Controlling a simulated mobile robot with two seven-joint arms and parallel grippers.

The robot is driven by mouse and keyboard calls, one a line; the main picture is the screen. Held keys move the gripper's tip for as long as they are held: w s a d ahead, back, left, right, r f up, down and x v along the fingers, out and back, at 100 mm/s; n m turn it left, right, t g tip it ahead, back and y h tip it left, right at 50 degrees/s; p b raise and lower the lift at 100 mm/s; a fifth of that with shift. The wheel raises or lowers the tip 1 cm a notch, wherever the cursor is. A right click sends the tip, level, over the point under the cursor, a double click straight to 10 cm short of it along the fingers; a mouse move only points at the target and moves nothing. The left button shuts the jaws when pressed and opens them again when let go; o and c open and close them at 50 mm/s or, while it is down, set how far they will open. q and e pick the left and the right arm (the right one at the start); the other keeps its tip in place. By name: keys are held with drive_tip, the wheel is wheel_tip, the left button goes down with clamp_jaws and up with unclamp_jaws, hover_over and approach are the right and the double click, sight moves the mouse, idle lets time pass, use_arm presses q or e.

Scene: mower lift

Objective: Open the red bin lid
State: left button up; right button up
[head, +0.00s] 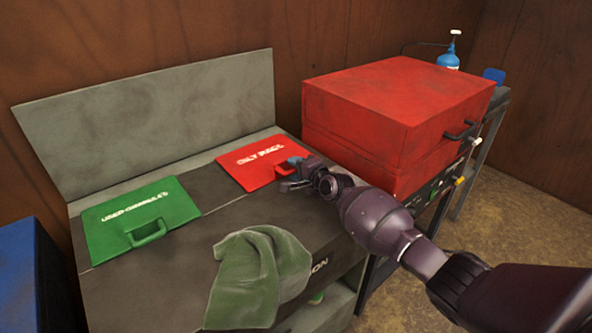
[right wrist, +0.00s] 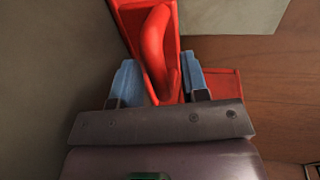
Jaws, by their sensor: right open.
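The red bin lid (head: 250,165), marked with white lettering that seems to read "ONLY RAGS", lies flat and closed in the top of the grey bench. My right gripper (head: 288,174) is at the lid's front right, by its handle. In the right wrist view the red handle (right wrist: 158,50) stands between the two blue fingertips of my right gripper (right wrist: 160,88). The fingers are apart, one on each side of the handle. I cannot tell whether either one touches it. My left gripper is not in view.
A green lid (head: 140,220) with its own handle lies to the left. A green rag (head: 258,275) drapes over the bench's front edge. A large red box (head: 395,115) with black handles stands close on the right. A grey panel (head: 160,125) rises behind the bench.

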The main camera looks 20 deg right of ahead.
drive_tip(key=shift+c, duration=0.3)
clamp_jaws()
